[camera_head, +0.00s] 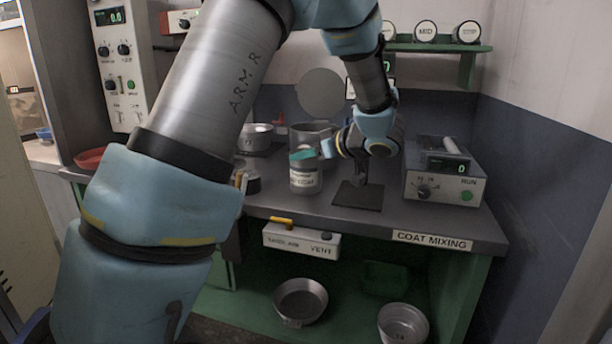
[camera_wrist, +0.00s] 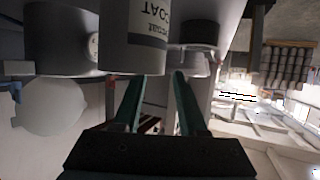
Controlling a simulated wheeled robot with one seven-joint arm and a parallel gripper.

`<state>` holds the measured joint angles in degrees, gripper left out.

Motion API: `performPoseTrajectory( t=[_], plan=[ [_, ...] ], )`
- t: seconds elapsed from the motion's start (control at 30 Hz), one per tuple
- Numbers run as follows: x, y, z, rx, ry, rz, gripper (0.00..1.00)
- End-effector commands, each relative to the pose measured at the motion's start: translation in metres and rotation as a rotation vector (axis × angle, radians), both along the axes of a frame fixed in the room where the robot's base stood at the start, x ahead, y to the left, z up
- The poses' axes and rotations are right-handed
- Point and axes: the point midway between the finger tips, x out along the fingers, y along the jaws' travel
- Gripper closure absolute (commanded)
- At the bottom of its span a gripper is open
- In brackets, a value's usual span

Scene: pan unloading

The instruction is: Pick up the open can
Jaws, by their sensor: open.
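The can (camera_head: 305,181) is a pale grey cylinder with a printed label and stands upright on the bench. My gripper (camera_head: 303,155) reaches in from the right, with its teal fingers at the height of the can's upper rim. In the wrist view the can (camera_wrist: 133,42) shows with its label upside down, just ahead of the fingertips. My gripper (camera_wrist: 159,75) is open there, with nothing held between its two fingers. The can sits left of the middle of the gap, near the left fingertip. The can's mouth is hidden.
A larger grey pot (camera_head: 312,132) stands behind the can, and a smaller pan (camera_head: 256,136) is at the back left. A dark mat (camera_head: 357,197) lies to the right, before a control box (camera_head: 443,184). Bowls (camera_head: 300,300) sit on the lower shelf.

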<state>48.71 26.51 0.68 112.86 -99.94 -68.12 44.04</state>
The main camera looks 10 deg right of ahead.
Motion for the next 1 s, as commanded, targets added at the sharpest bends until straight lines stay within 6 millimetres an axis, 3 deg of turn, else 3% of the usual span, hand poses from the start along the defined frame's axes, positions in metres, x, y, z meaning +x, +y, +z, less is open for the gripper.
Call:
performPoseTrajectory(
  t=[0.13, 0.37, 0.73, 1.0],
  plan=[
    [0.015, 0.011, -0.007, 0.001, 0.001, 0.001, 0.59],
    [0.018, 0.012, -0.009, 0.000, 0.000, -0.001, 0.59],
    [0.017, 0.012, -0.009, 0.001, 0.001, 0.000, 0.99],
    [0.017, 0.012, -0.010, 0.001, 0.003, 0.000, 1.00]
  ],
)
